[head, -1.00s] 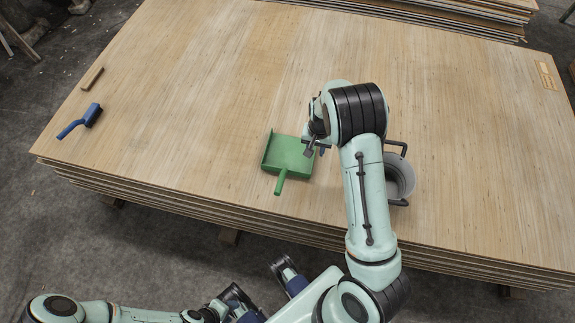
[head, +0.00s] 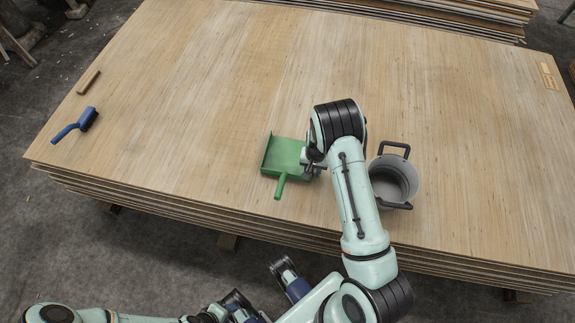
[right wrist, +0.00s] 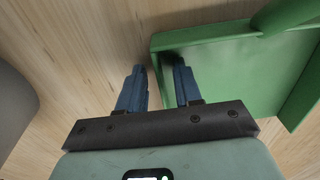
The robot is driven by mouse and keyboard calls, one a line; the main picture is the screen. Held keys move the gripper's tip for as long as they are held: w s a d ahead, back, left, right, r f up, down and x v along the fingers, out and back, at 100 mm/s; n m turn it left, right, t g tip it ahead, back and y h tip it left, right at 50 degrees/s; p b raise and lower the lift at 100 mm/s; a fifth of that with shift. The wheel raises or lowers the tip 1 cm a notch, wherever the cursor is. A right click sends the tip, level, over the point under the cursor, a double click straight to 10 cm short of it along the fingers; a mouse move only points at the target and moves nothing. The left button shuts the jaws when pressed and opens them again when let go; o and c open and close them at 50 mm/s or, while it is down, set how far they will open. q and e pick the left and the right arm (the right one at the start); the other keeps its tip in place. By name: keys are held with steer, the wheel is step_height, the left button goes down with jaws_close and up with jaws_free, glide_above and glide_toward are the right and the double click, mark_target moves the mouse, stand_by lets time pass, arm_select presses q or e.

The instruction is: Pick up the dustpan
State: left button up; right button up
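The green dustpan (head: 287,155) lies on the plywood stack, its handle pointing toward me. It also shows in the right wrist view (right wrist: 230,75), at the right. My right gripper (head: 312,168) is at the dustpan's right side. In the right wrist view its two blue fingers (right wrist: 158,88) are apart, one outside the dustpan's side wall and one over its inside. I cannot tell whether either finger touches the wall. My left gripper (head: 238,302) is low at the bottom edge of the head view, away from the stack; its fingers are not clear.
A grey bucket (head: 394,180) with dark handles stands just right of my right forearm. A blue brush (head: 76,125) and a small wooden block (head: 88,82) lie at the far left of the plywood stack (head: 200,110). The board between brush and dustpan is clear.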

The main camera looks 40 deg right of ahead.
jaws_close()
steer(key=shift+r, duration=0.15)
